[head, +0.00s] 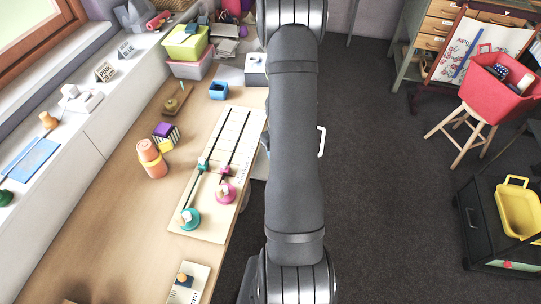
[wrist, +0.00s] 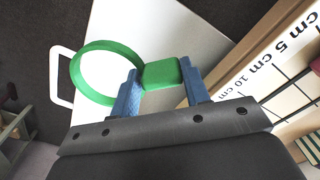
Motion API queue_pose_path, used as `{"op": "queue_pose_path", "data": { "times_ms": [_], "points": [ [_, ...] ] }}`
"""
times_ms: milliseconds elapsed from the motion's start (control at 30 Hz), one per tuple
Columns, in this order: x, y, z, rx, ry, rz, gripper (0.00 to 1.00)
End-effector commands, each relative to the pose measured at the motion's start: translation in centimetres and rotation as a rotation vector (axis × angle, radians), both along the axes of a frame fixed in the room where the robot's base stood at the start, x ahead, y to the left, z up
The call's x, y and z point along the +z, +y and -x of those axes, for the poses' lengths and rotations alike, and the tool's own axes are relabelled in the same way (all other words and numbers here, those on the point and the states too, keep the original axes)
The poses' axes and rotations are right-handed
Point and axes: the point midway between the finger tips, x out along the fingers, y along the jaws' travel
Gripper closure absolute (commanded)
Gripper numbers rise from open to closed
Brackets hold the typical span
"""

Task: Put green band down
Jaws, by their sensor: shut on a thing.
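The green band (wrist: 160,73) is a ring with a thick block-like tab, seen in the wrist view. My gripper (wrist: 158,78) has blue fingers and is shut on that tab. The open ring sticks out to the left of the fingers. Below it in the wrist view is a white flat surface (wrist: 130,30); the gap between them is hard to judge. In the head view my arm hides the gripper and the band.
The measuring board (head: 232,130), with teal and pink pieces, lies along the wooden table's right edge. A red basket (head: 490,88) sits on a stool at right. A yellow basket (head: 518,212) sits on a dark cart. A small blue box (head: 219,91) stands near the board.

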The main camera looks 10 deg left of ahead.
Motion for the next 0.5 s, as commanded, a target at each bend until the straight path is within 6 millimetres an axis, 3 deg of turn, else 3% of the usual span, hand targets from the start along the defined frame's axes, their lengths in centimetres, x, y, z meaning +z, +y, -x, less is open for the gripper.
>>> {"op": "queue_pose_path", "data": {
  "times_ms": [167,367,500],
  "points": [
    [-1.2,2.0,-0.5,0.002,-0.001,0.000,0.79],
    [-2.4,2.2,-0.5,-0.001,0.001,0.001,0.79],
    [-4.4,2.1,-0.5,0.000,0.001,0.000,0.79]
  ]
}}
